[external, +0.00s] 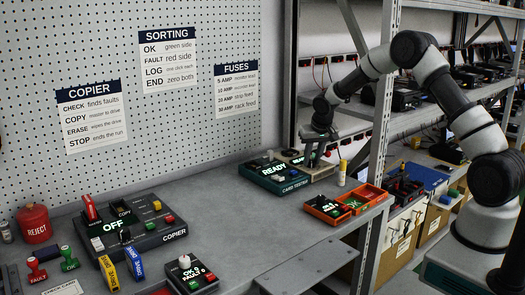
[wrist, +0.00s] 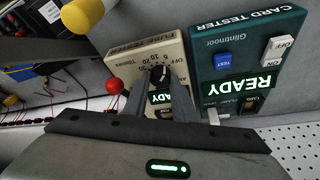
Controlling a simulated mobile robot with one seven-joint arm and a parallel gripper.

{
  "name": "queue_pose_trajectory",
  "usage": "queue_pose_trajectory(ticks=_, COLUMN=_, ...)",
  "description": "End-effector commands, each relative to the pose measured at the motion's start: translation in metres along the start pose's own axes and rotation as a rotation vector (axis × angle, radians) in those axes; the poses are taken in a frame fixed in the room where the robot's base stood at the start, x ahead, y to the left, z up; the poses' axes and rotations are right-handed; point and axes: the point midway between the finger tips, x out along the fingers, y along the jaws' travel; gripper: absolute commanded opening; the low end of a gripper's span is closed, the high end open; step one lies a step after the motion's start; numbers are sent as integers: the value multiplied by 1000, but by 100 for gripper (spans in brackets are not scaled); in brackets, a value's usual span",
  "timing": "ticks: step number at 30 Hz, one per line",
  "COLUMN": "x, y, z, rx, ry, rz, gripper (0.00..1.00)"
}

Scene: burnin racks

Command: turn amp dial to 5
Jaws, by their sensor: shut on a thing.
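The beige fuse tester (wrist: 143,50) stands beside the green card tester in the wrist view. Its face has a dial marked OFF, 5, 10, 20, 30. The dark amp dial (wrist: 159,74) is between my fingertips, and its pointer is too small to read. My gripper (wrist: 157,84) is shut on the dial, reaching over the tester. A small display (wrist: 161,98) glows green between my fingers; its text is partly hidden. In the external view my gripper (external: 314,157) is down at the fuse tester (external: 323,169), which my arm partly covers.
The green card tester (external: 275,172) reads READY and stands directly beside the fuse tester. A red knob (wrist: 115,86) is close to my left finger. A shelf post (external: 385,110) rises close by.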

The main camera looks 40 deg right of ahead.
Motion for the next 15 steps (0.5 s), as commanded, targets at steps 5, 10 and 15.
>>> queue_pose_trajectory(ticks=5, x=-1, y=1, z=0, rx=-86, ry=-2, rz=-37, gripper=2)
queue_pose_trajectory(ticks=10, x=0, y=1, z=1, rx=-141, ry=-3, rz=-60, gripper=2)
queue_pose_trajectory(ticks=15, x=0, y=1, z=1, rx=-166, ry=-3, rz=-69, gripper=2)
